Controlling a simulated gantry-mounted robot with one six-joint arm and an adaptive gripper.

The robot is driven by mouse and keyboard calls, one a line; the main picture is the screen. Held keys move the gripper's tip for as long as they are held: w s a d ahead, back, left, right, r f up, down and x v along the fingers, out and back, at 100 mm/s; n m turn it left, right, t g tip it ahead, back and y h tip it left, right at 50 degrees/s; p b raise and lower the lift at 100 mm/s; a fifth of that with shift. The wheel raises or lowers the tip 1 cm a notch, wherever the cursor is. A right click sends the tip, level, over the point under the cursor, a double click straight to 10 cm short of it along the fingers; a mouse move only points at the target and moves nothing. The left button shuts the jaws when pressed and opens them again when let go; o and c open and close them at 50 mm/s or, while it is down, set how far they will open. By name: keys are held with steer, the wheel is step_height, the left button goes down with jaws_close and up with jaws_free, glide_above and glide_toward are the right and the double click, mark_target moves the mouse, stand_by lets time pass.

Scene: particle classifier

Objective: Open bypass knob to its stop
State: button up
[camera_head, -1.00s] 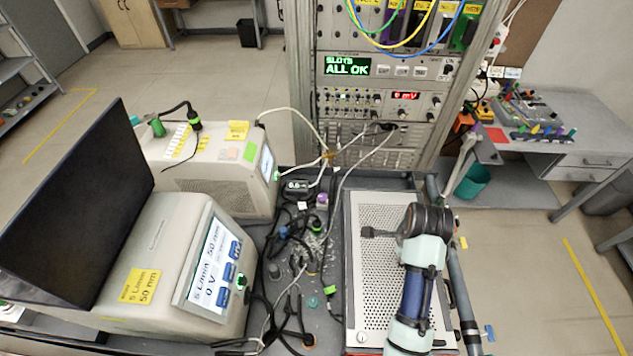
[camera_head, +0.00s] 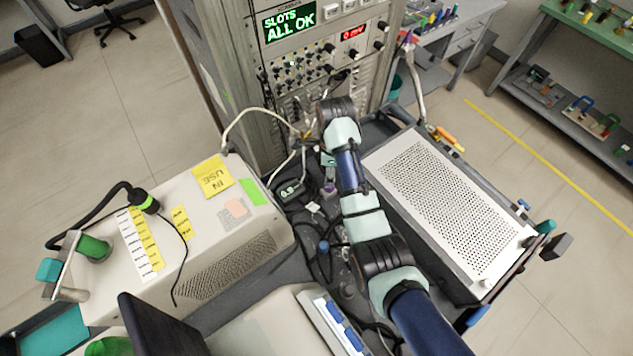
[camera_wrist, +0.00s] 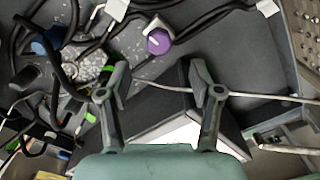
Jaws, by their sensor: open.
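A purple knob (camera_wrist: 159,41) with a pale pointer mark sits on a light square base in the wrist view, just beyond my fingertips. It also shows small in the head view (camera_head: 328,190), beside my forearm; I read no label on it. My gripper (camera_wrist: 157,78) is open, with its two fingers spread and nothing held between them. The knob lies ahead of the gap between the fingers, apart from both. In the head view my arm reaches over the bench toward the rack, and the fingers cannot be made out there.
Black cables (camera_wrist: 65,50) crowd the left of the wrist view, and a thin pale cable crosses near the fingertips. A dark box lies below the fingers.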

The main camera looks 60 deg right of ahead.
step_height(320, 180, down, 7)
steer(key=shift+s+a+f+b, duration=0.1)
steer(key=shift+f+b, duration=0.05)
steer(key=shift+b, duration=0.7)
steer(key=c, duration=1.1)
